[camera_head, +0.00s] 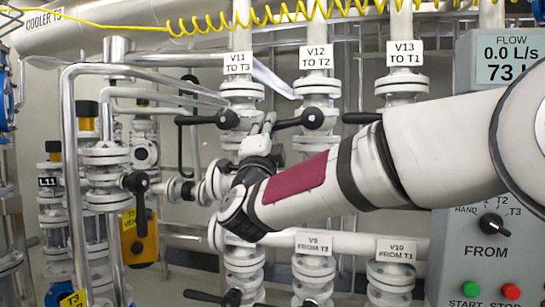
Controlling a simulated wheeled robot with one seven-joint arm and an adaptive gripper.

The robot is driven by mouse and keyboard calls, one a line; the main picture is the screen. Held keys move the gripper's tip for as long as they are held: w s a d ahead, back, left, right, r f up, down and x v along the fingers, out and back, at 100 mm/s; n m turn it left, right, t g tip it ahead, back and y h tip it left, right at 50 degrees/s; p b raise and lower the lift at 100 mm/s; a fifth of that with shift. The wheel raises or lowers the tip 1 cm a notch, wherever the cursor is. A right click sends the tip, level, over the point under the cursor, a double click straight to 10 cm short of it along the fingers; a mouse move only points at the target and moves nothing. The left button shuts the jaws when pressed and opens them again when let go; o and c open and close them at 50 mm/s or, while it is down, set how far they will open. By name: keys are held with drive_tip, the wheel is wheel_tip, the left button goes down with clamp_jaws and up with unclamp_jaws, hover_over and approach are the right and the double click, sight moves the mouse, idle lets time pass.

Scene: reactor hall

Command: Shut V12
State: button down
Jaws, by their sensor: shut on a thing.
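The V12 valve (317,88) is a white flanged valve on a vertical pipe, under the label V12 TO T2 (317,56). Its black lever (291,123) runs left and slightly down from a round black hub (312,117). My gripper (268,122) reaches up from below. Its fingers are shut at the left end of this lever, between V11 and V12. My arm hides part of the pipework below V12, and the exact contact at the fingertips is small.
V11 (242,90) stands close on the left, its black lever (197,120) pointing left. V13 (401,86) is on the right, its lever (360,118) pointing left. Lower valves V9 (313,266) and V10 (390,275) sit below my arm. The flow panel (508,58) reads 0.0 L/s.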

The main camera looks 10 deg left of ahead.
drive_tip(key=shift+a+r+m+h+b, duration=0.1)
drive_tip(key=shift+r+m+h+b, duration=0.6)
drive_tip(key=shift+m, duration=0.3)
drive_tip(key=shift+r+m+h+b, duration=0.5)
drive_tip(key=shift+m+h, duration=0.3)
drive_tip(key=shift+m, duration=0.2)
drive_tip(key=c, duration=1.5)
unclamp_jaws()
drive_tip(key=shift+o, duration=0.2)
drive_tip(key=shift+f, duration=0.1)
drive_tip(key=shift+s+f, duration=0.1)
drive_tip(key=shift+s, duration=0.05)
drive_tip(key=v, duration=1.1)
drive_tip(key=shift+s+f, duration=0.25)
